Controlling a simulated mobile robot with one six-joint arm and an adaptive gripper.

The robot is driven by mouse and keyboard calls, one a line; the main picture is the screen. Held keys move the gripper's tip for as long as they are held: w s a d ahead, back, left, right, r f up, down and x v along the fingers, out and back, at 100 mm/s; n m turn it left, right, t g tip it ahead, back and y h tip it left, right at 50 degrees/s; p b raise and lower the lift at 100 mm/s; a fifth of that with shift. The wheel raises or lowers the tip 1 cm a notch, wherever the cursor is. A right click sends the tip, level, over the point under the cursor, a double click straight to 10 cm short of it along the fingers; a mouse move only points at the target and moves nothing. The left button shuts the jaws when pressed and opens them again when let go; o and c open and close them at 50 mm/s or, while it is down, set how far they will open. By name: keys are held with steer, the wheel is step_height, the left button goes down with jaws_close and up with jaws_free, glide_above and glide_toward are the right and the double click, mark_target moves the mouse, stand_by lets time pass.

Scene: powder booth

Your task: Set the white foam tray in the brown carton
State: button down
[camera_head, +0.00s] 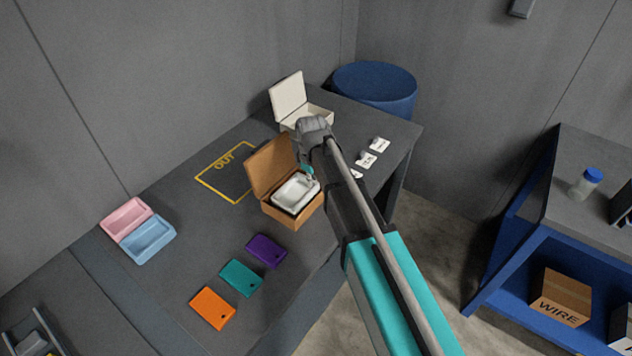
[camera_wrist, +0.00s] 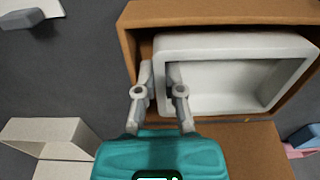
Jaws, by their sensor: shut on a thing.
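The brown carton (camera_head: 288,217) stands on the grey table with its lid raised at the back; its rim also shows in the wrist view (camera_wrist: 200,13). The white foam tray (camera_head: 294,195) lies within the carton's opening, its rim near the carton's top edge. In the wrist view the tray (camera_wrist: 225,90) sits inside the carton walls, with a dark gap on its left. My gripper (camera_wrist: 162,75) is shut on the tray's near-left wall. In the head view my gripper (camera_head: 311,176) is at the tray's right rim. The tray's underside is hidden.
An open white box (camera_head: 303,115) and several small white cards (camera_head: 367,159) are behind. A yellow OUT outline (camera_head: 228,172) is left. A pink and blue case (camera_head: 147,240) and purple (camera_head: 266,251), teal (camera_head: 241,277) and orange (camera_head: 212,308) pieces lie in front.

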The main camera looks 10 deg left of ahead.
steer(key=shift+f+b, duration=0.55)
steer(key=shift+f, duration=0.1)
stand_by(0.8)
steer(key=c, duration=0.7)
jaws_free()
steer(key=shift+w+r, duration=0.1)
steer(key=shift+r, duration=0.05)
steer(key=shift+r+p, duration=0.35)
steer(key=shift+p, duration=0.1)
step_height(320, 180, up, 4)
steer(key=p, duration=0.4)
steer(key=shift+r, duration=0.15)
steer(key=s+d+m, duration=0.3)
steer(key=d+m, duration=0.1)
steer(key=d, duration=0.7)
steer(key=s+d+m, duration=0.4)
steer(key=d+m, duration=0.1)
steer(key=d, duration=0.6)
steer(key=s+d+m, duration=0.4)
steer(key=d, duration=0.8)
steer(key=shift+d+m, duration=0.1)
steer(key=shift+m, duration=0.2)
